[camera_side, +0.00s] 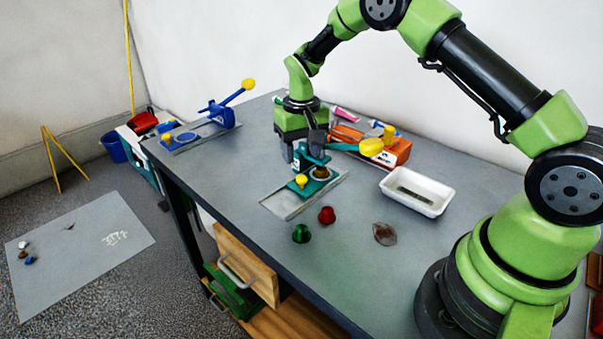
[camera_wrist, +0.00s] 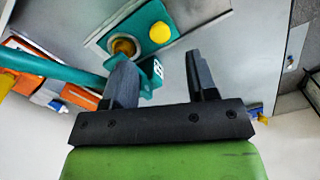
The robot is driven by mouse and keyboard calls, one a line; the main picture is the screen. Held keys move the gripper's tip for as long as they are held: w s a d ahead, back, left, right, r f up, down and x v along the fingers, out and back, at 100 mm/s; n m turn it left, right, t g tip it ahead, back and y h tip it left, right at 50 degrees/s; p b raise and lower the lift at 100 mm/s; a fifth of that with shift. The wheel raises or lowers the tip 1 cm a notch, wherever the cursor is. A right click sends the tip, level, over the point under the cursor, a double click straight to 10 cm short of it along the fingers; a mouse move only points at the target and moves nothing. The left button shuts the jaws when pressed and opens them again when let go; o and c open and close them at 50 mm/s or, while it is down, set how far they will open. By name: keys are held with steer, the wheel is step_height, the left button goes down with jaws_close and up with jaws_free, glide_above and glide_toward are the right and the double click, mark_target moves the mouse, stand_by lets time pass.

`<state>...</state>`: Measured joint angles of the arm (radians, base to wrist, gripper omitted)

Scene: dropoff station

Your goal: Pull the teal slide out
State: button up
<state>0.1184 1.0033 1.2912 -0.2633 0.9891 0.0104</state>
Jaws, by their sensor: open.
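The teal slide (camera_side: 311,187) lies on a grey base plate (camera_side: 290,206) near the middle of the table. It has a yellow knob (camera_side: 301,181) at its near left end and a round opening with something brown in it (camera_side: 321,172). In the wrist view the slide (camera_wrist: 140,28) is at the upper left, with the knob (camera_wrist: 160,33) and opening (camera_wrist: 123,47). A teal lever with a yellow end (camera_side: 371,147) rises from the same station. My gripper (camera_wrist: 160,78) is open and empty, above the station beside its teal post; the knob is not between the fingers.
An orange box (camera_side: 392,154) stands behind the lever, and a white tray (camera_side: 415,192) to the right. A red piece (camera_side: 327,214), green piece (camera_side: 301,233) and brown item (camera_side: 385,234) lie in front. A blue lever station (camera_side: 215,115) is at far left.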

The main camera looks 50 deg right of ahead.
mark_target(302, 177)
step_height(302, 177, down, 6)
steer(key=shift+f, duration=0.15)
jaws_close()
steer(key=a, duration=0.9)
steer(key=shift+a, duration=0.1)
